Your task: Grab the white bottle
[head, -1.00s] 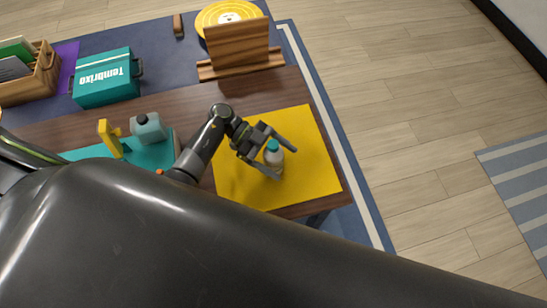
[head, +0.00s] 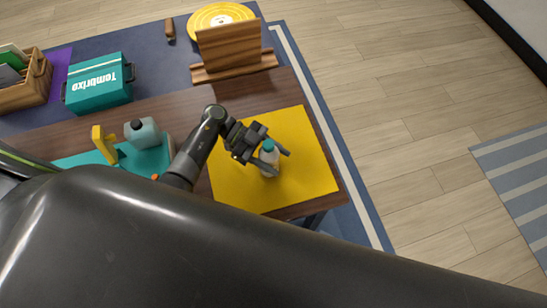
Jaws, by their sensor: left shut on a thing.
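The white bottle (head: 270,162) with a teal cap stands on the yellow mat (head: 305,150) on the brown table. My left gripper (head: 275,160) is around the bottle from its left side, with its fingers closed on the body below the cap. The fingers hide part of the bottle, and I cannot tell whether its base touches the mat. My right gripper is not in view.
A teal tray (head: 75,161) with a grey-blue jug (head: 143,134) and a yellow object (head: 104,143) lies left of my arm. A wooden stand (head: 230,48), a teal box (head: 98,84) and a wooden crate (head: 38,80) are farther back. The mat's right side is clear.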

